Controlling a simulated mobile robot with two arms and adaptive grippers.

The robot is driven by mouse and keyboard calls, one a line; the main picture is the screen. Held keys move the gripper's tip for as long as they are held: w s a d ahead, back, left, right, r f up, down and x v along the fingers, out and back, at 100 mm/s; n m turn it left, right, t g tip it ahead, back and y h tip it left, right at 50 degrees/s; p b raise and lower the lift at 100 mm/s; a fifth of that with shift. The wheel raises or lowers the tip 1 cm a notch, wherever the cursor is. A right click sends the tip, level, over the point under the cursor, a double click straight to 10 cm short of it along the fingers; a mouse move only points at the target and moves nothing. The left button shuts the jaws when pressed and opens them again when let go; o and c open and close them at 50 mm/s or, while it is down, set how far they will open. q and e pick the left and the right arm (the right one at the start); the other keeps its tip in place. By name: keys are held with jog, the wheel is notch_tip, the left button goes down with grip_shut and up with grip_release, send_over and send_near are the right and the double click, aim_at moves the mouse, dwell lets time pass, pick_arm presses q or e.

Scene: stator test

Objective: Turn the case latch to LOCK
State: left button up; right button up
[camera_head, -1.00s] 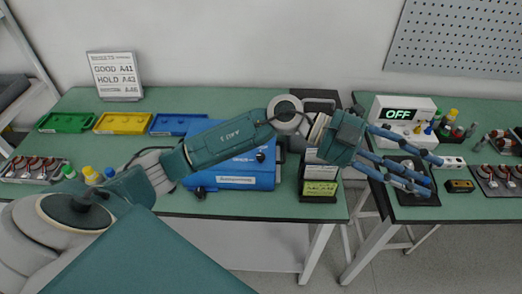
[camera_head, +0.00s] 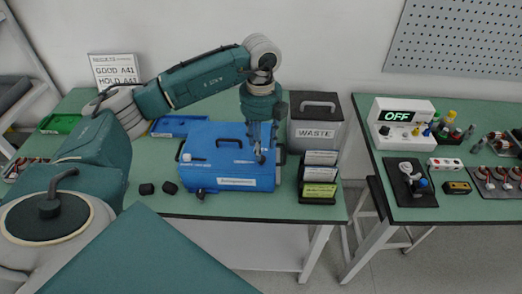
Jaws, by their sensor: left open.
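The blue case (camera_head: 225,165) lies on the left bench with a pale label on its front face. A dark knob (camera_head: 200,193) shows at its lower front left, and I cannot read any LOCK marking on the case. My left gripper (camera_head: 262,155) points down over the right part of the case lid, with its fingers apart and nothing seen between them. The fingers hide part of the lid, and I cannot tell whether they touch it. My right gripper is not in view.
A grey waste bin (camera_head: 315,125) and a card rack (camera_head: 319,180) stand right of the case. Two small black pieces (camera_head: 158,188) lie left of it. A blue tray (camera_head: 178,126) is behind. A gap separates the right bench (camera_head: 400,210), which holds a meter reading OFF (camera_head: 400,115).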

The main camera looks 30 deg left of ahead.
aim_at(263, 164)
pick_arm(q)
jog(key=shift+d+f+p, duration=0.1)
jog(key=shift+f+p, duration=0.35)
jog(key=shift+f, duration=1.8)
jog(key=shift+c, duration=0.5)
grip_shut()
